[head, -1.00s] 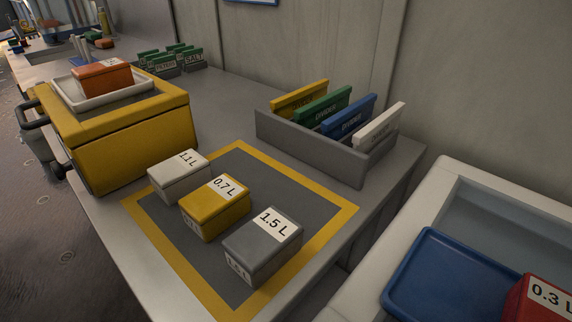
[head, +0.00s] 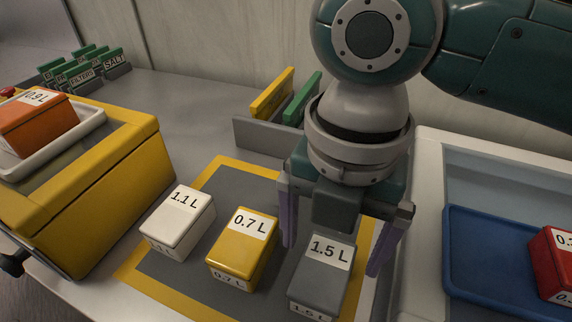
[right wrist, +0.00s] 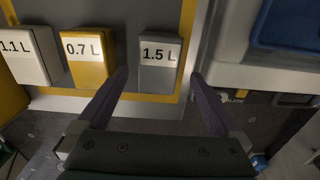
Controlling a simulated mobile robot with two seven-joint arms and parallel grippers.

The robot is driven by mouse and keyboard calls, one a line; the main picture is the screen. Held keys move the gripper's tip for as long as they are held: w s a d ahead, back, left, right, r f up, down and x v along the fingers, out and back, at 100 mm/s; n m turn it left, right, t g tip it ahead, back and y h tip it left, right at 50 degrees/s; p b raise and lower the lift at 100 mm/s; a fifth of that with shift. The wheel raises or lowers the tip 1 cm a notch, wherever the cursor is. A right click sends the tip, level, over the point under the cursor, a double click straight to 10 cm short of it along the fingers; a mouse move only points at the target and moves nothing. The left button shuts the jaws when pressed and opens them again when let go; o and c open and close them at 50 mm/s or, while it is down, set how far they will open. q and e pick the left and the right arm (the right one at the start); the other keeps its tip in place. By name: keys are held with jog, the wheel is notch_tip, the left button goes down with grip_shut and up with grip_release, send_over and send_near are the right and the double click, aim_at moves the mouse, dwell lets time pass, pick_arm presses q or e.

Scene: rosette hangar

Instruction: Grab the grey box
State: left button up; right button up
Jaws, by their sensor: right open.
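The grey box (head: 318,288), labelled 1.5 L, stands on the grey mat (head: 185,272) with a yellow border, at the right of a row of boxes. My right gripper (head: 332,255) is open and points down over it, with one purple finger toward each side of the box in the picture. In the right wrist view the grey box (right wrist: 158,82) shows between the two fingertips (right wrist: 160,75), with gaps on both sides. I cannot tell how far the fingertips are above it. My left gripper is not in view.
A yellow 0.7 L box (head: 240,262) stands close left of the grey box, with a white 1.1 L box (head: 178,232) beyond. A yellow case (head: 115,205) is at left. At right, a blue tray (head: 490,250) holds a red box (head: 556,270). A divider rack (head: 258,137) is behind.

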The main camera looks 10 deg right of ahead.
aim_at(325, 267)
jog(key=shift+f, duration=0.85)
notch_tip(325, 267, down, 4)
jog(key=shift+a+f+b, duration=0.15)
jog(key=shift+f+b, duration=0.1)
jog(key=shift+b, duration=0.15)
jog(key=shift+c, duration=0.2)
jog(key=c, duration=1.4)
